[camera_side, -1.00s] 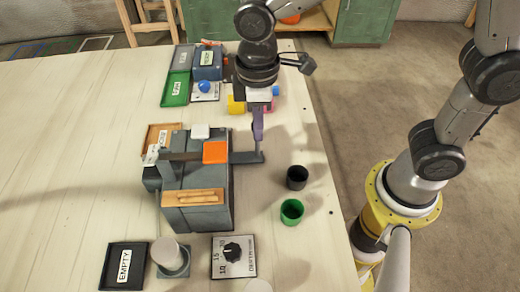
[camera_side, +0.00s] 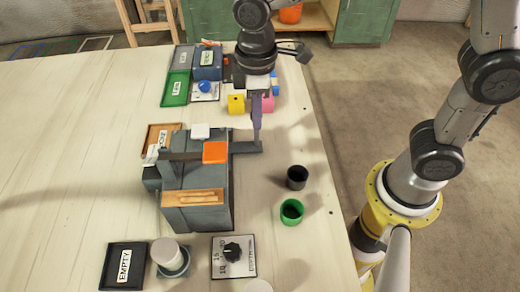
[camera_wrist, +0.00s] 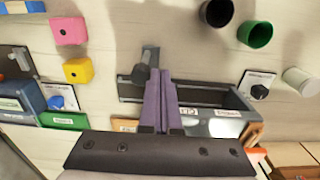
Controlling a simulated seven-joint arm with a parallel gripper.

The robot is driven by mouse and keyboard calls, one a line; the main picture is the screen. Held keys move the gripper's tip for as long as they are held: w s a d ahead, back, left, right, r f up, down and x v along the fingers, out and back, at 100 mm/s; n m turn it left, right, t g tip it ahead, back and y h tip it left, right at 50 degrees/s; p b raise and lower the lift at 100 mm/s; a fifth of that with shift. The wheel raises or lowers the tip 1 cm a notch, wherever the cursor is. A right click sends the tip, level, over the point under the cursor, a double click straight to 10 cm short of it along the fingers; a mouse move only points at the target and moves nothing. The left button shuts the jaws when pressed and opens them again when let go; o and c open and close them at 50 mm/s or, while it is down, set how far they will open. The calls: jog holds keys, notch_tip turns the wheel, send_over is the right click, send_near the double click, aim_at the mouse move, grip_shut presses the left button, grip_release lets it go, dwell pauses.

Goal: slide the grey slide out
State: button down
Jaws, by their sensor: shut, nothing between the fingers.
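The grey slide (camera_side: 245,147) is a dark bar sticking out of the right side of the grey fixture (camera_side: 205,216). An orange block (camera_side: 215,152) lies on top of the fixture where the bar meets it. In the wrist view, the slide's outer end (camera_wrist: 140,74) has an upright dark post. My gripper (camera_side: 257,138) is shut and empty, with its purple fingers pointing down at the slide's outer end. The fingers (camera_wrist: 159,75) also show in the wrist view, close beside the post. I cannot tell whether they touch it.
A black cup (camera_side: 297,178) and a green cup (camera_side: 291,211) stand right of the fixture. Yellow (camera_side: 236,104) and pink (camera_side: 268,104) blocks lie behind my gripper. A dial plate (camera_side: 234,256) and a black EMPTY tray (camera_side: 124,266) lie in front. The left table area is clear.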

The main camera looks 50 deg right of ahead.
jog(key=w+d, duration=0.3)
jog(key=shift+w+d, duration=0.35)
jog(key=shift+w, duration=0.05)
dwell(1.1)
jog(key=shift+s+a, duration=0.1)
notch_tip(320, 180, up, 6)
jog(key=shift+s+a, duration=0.3)
jog(key=shift+s, duration=0.05)
dwell(0.8)
